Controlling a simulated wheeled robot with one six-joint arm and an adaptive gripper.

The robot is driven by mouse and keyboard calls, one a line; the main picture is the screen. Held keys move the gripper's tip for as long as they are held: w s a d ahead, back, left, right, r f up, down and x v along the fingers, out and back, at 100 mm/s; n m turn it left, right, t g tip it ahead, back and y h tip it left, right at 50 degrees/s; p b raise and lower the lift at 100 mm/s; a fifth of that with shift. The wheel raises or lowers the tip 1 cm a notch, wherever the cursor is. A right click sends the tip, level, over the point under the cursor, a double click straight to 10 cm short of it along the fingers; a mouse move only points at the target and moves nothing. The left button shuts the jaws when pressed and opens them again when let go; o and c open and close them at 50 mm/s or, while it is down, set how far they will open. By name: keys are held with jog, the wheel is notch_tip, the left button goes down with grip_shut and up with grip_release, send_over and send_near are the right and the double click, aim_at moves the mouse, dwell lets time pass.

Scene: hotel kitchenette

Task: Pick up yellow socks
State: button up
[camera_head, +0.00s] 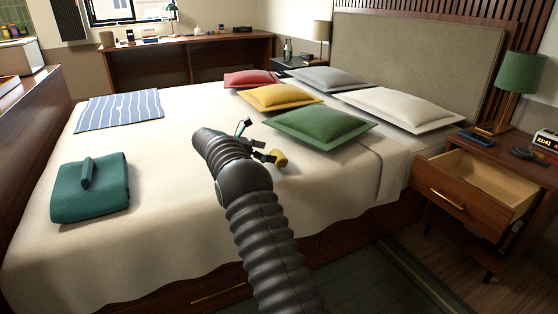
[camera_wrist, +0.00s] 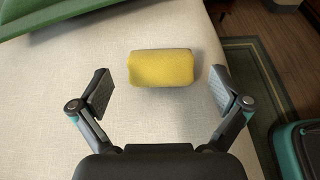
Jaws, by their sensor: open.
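The yellow socks (camera_head: 281,161) are a small rolled bundle on the cream bedspread, in front of the green pillow. In the wrist view the yellow socks (camera_wrist: 162,68) lie just beyond and between my fingers, with bare bedspread around them. My gripper (camera_head: 264,148) is over the bed at the end of my dark arm, close to the socks. In the wrist view my gripper (camera_wrist: 162,92) is open, its two pads spread wide on either side, with nothing between them. The pads appear apart from the socks.
The bed (camera_head: 150,215) holds a green pillow (camera_head: 318,126), other pillows, a folded teal cloth (camera_head: 90,195) and a striped cloth (camera_head: 119,110). The nightstand (camera_head: 448,203) has its drawer open at the right. The bedspread near the socks is clear.

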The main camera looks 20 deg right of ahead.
aim_at(277, 153)
jog(key=x, duration=0.4)
jog(key=shift+d+f, duration=0.15)
jog(key=shift+d, duration=0.2)
jog(key=c, duration=1)
jog(key=shift+c, duration=0.2)
